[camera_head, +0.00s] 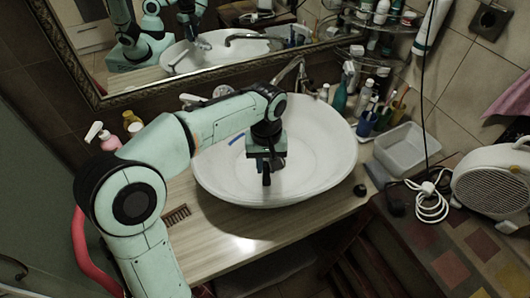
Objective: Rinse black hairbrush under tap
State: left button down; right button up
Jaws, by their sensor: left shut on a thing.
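My left gripper (266,168) reaches in from the left and points down over the white vessel basin (325,165). It is shut on a dark thing, which I take to be the black hairbrush (266,180). Only a small dark end shows below the fingers, and the gripper hides the rest. The chrome tap (298,72) stands behind the basin, with its spout toward the bowl. The gripper is in front of the tap and apart from it. I cannot make out any running water. My right gripper is not in view.
A small blue thing (237,139) shows in the basin. Bottles (363,97) and a blue cup (366,124) stand right of it, near a clear plastic tub (401,150). A framed mirror (180,75) is behind.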

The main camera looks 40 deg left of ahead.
pick_arm(q)
jog(key=shift+w+a+f, duration=0.2)
jog(key=shift+w+f, duration=0.05)
jog(key=shift+f, duration=0.35)
jog(key=shift+w+a, duration=0.35)
jog(key=shift+w, duration=0.25)
jog(key=w+a+p, duration=0.1)
jog(key=w, duration=0.1)
jog(key=w+a+f+p, duration=0.1)
jog(key=w+a, duration=0.1)
jog(key=w+a+p, duration=0.1)
jog(key=w, duration=0.1)
jog(key=shift+w+a+f+p, duration=0.3)
jog(key=shift+w+a+p, duration=0.1)
jog(key=shift+w+a+f+p, duration=0.3)
jog(key=shift+w+a+p, duration=0.3)
jog(key=shift+w, duration=0.3)
jog(key=shift+w+a+f+p, duration=0.25)
jog(key=shift+w+a+p, duration=0.2)
jog(key=shift+w+a, duration=0.35)
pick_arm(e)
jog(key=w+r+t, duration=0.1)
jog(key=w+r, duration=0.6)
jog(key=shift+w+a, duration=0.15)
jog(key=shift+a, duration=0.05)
pick_arm(q)
jog(key=shift+d, duration=0.15)
